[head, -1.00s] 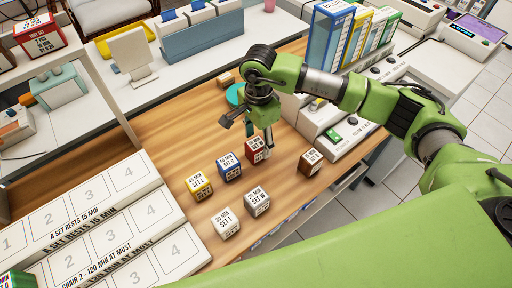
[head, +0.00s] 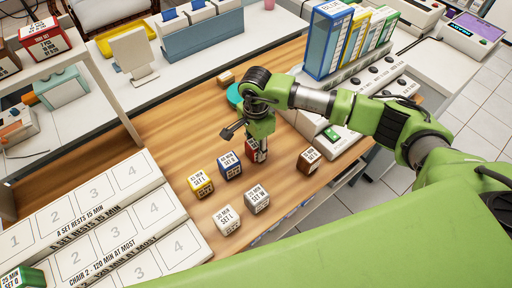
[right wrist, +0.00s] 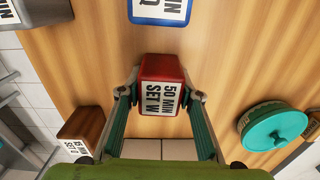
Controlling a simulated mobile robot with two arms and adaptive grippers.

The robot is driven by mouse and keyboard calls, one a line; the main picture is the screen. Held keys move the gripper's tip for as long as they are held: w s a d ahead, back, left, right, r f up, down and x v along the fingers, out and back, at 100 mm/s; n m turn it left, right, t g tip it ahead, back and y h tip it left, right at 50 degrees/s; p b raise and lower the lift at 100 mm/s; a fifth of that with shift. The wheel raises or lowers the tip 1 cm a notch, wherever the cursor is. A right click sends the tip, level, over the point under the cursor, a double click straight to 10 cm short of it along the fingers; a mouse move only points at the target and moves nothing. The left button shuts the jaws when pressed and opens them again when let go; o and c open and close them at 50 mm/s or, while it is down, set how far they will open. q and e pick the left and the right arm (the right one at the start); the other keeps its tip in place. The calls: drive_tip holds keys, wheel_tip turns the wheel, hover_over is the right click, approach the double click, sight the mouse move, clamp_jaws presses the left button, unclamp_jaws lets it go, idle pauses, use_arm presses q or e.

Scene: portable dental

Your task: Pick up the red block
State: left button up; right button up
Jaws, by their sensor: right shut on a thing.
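The red block (right wrist: 158,72), with a white label reading "50 MIN SET W", is between the two fingers of my right gripper (right wrist: 160,95) in the right wrist view. The fingers touch it on both sides. In the head view the red block (head: 251,148) is partly hidden behind my right gripper (head: 258,150), which points down at the wooden table. The block appears to be at table level; I cannot tell whether it is lifted. My left gripper is not in view.
A teal round lidded object (right wrist: 272,127) is close by. White numbered trays (head: 95,235) lie at left.

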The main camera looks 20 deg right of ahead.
sight(255, 143)
drive_tip(key=shift+w+r+b, duration=0.1)
drive_tip(key=shift+r+b, duration=0.3)
drive_tip(key=shift+r, duration=0.1)
drive_tip(key=r, duration=0.1)
drive_tip(key=r+b, duration=0.1)
drive_tip(key=shift+s+a+r, duration=0.15)
drive_tip(key=shift+s+r, duration=0.15)
drive_tip(key=shift+r, duration=0.1)
drive_tip(key=s+a+r+b, duration=0.4)
drive_tip(key=s+r, duration=0.5)
drive_tip(key=s, duration=0.3)
drive_tip(key=shift+s+a+r, duration=0.2)
drive_tip(key=shift+s+a, duration=0.05)
drive_tip(key=shift+a, duration=0.4)
